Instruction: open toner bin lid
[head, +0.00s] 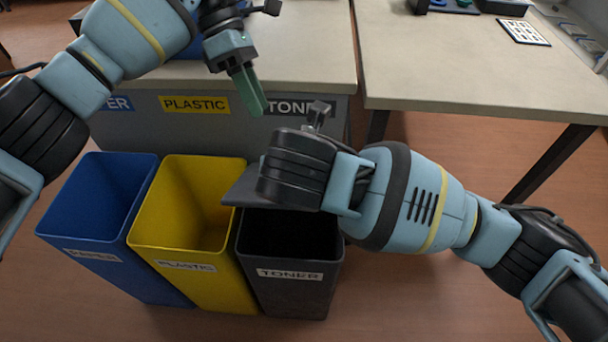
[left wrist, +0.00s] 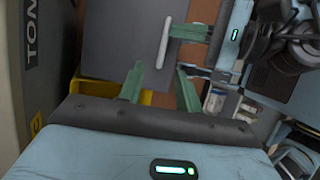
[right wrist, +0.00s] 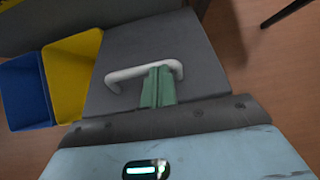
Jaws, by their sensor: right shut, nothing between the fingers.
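The dark grey toner bin (head: 290,275) stands at the right of the bin row, its mouth partly uncovered. Its grey lid (head: 243,188) is raised and tilted at the back, mostly hidden behind my right wrist in the head view. The lid (right wrist: 170,42) fills the middle of the right wrist view, with a white handle (right wrist: 125,74). My right gripper (right wrist: 158,72) is shut and empty, its fingertips overlapping the handle bar; I cannot tell if they touch. My left gripper (left wrist: 160,75) is open and empty; in the head view it hangs above the bins' back panel.
A yellow plastic bin (head: 190,225) and a blue paper bin (head: 100,205) stand open to the left. A grey labelled panel (head: 225,125) and a table (head: 300,50) are behind. Another table (head: 440,60) stands at the back right. The floor at front right is clear.

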